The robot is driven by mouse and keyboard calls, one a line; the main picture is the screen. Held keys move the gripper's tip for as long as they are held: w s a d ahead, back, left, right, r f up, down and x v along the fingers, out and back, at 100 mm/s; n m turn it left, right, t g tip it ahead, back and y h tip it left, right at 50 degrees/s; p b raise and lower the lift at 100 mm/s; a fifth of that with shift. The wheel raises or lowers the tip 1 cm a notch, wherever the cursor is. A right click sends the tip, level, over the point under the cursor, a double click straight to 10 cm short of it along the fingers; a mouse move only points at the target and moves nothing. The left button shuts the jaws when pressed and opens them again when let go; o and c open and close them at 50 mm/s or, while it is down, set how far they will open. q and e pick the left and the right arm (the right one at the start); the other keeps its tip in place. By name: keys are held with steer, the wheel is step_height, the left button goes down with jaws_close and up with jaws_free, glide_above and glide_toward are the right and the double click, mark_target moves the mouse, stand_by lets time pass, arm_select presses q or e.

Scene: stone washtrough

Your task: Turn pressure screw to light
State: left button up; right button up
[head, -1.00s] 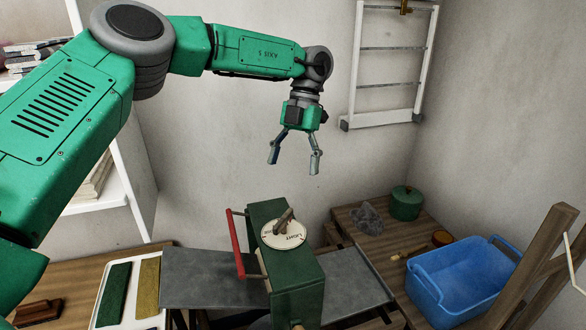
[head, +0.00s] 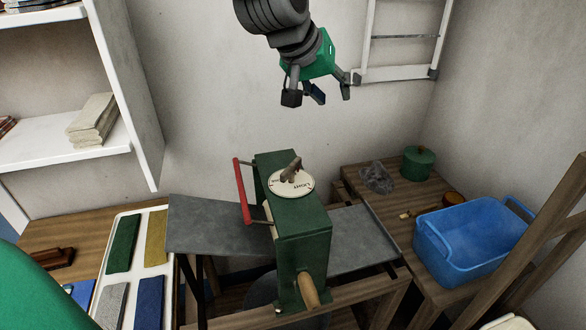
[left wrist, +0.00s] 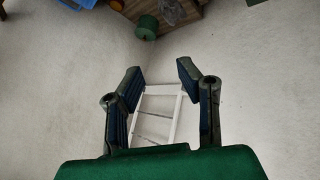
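The pressure screw (head: 292,170) is a brown handle standing on a round white dial (head: 291,184) on top of the green press (head: 303,230). The dial carries the word LIGHT near its right edge; its other marking is too small to read. My left gripper (head: 318,98) hangs in the air above and behind the press, well apart from the screw. Its fingers (left wrist: 158,85) are spread with nothing between them in the left wrist view. My right gripper is in neither view.
A red bar handle (head: 242,190) sticks out at the press's left side, over a grey metal plate (head: 205,222). A wooden handle (head: 308,290) projects at the front. A blue tub (head: 475,245) and a green pot (head: 418,163) stand at the right. A white rack (head: 403,75) hangs behind.

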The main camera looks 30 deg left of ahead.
mark_target(291, 165)
arm_select(q)
steer(key=s+a+f+m+g+y, duration=0.25)
steer(key=s+a, duration=0.35)
steer(key=s, duration=0.3)
steer(key=shift+m+g+h, duration=0.25)
steer(key=shift+g, duration=0.1)
steer(key=b+x, duration=0.1)
steer(key=x, duration=0.3)
steer(key=b+x, duration=0.2)
steer(key=x, duration=0.3)
steer(key=b+x, duration=0.2)
steer(key=x, duration=0.3)
steer(key=shift+s+d+f, duration=0.2)
steer(key=shift+s+f, duration=0.15)
steer(key=shift+c, duration=0.4)
jaws_close()
